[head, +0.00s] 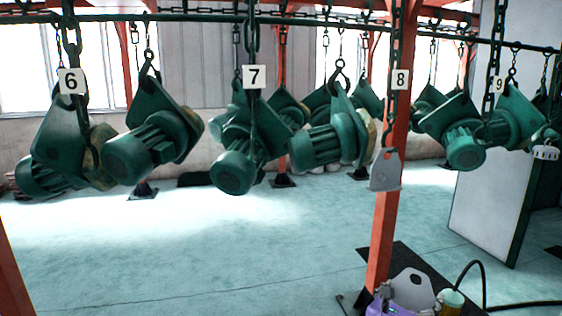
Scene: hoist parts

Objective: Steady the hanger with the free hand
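Several chains hang from a dark green overhead rail. The chain with number plate 8 (400,79) runs down in front of an orange-red post, and a light grey plate (386,172) hangs low on it. I cannot tell for sure which part is the hanger. Chains with plates 6 (72,81), 7 (254,76) and 9 (498,84) hang among green motor units, such as one at the left (150,145). No gripper of mine can be made out, and nothing is seen touching the grey plate.
At the bottom right are a purple object (388,306), a grey plate with a hole (412,289), a yellowish cylinder (451,302) and a black cable (482,285). An orange-red post (383,230) stands beside them. The pale floor (200,250) at left and centre is clear.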

